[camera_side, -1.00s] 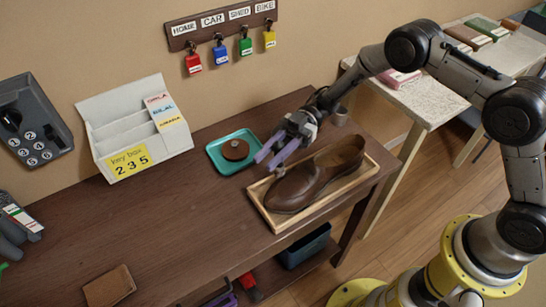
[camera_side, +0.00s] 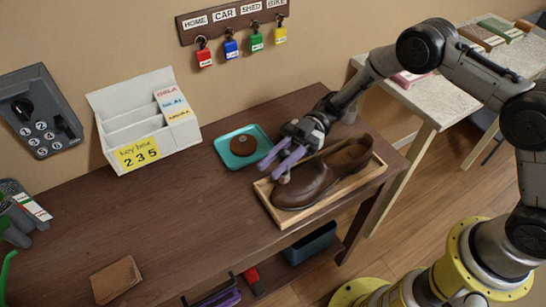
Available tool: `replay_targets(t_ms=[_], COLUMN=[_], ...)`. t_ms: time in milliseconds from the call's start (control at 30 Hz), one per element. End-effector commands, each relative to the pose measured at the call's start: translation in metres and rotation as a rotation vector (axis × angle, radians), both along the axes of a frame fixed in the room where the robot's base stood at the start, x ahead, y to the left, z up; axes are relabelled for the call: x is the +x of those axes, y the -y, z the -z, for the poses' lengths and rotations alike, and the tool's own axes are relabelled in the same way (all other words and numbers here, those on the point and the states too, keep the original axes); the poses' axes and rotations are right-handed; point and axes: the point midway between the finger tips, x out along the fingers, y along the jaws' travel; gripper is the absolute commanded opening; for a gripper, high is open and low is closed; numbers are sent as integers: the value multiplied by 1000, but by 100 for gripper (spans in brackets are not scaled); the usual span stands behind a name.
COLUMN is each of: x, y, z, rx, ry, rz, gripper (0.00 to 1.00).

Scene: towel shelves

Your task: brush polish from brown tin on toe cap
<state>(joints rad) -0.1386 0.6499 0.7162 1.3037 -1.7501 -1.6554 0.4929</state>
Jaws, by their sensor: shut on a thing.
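A brown leather shoe (camera_side: 345,160) lies in a shallow wooden tray (camera_side: 283,224) on the dark table, toe toward the lower left. A round brown tin (camera_side: 243,145) sits on a teal tray (camera_side: 232,160) left of the shoe. My gripper (camera_side: 281,161), with purple fingers, is shut on a small tool, likely the brush. Its rounded tip (camera_side: 284,178) shows below the fingers at the toe cap. I cannot tell whether it touches the leather. The fingers hide most of the tool.
Colored padlocks (camera_side: 230,46) hang from a rack above. A brown notebook (camera_side: 115,280) lies at the front left. The table between is clear.

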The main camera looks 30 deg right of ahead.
Motion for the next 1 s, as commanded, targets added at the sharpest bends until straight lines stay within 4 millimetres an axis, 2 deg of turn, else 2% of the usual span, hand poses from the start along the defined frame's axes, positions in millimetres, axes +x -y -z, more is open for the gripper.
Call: replay_targets(t_ms=[267,567,633,700,1000], x=[26,-4,-3,-3,-3], y=[0,0,0,0,0], z=[1,1,-7,-26,-52], rx=[2,0,1,2,2], ry=[2,-1,4,8,5], rz=[1,1,1,1,1], gripper=[0,0,0,0,0])
